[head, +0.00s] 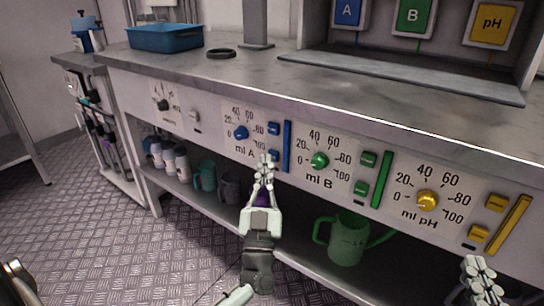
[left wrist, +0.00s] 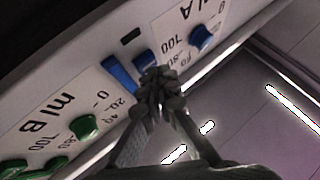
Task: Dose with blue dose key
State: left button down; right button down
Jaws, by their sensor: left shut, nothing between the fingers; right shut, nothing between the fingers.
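Two blue keys sit right of the blue knob (head: 241,132) on the "ml A" panel: an upper blue key (head: 273,128) and a lower blue key (head: 275,154). A tall blue bar (head: 287,147) stands beside them. My left gripper (head: 265,160) is shut and empty, its tips just in front of the lower key's left side. In the left wrist view the tips (left wrist: 160,82) overlap the lower blue key (left wrist: 145,58) and hide the upper one; I cannot tell whether they touch. My right gripper (head: 478,268) is shut and empty at the lower right.
The green knob (head: 319,160) and the yellow knob (head: 428,201) have like-coloured keys and bars to the right. The counter edge juts out above the panel. A green jug (head: 346,240) and cups stand on the shelf below. A blue tray (head: 165,38) is on the counter.

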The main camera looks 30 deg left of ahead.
pick_arm(q)
jog(key=shift+w, duration=0.45)
dwell(0.4)
dwell(0.3)
jog(key=shift+s+p, duration=0.55)
jog(key=shift+s, duration=0.35)
jog(key=s, duration=0.1)
jog(key=s+p, duration=0.1)
jog(key=s, duration=0.1)
jog(key=s+p, duration=0.1)
jog(key=s, duration=0.1)
jog(key=shift+a, duration=0.25)
dwell(0.5)
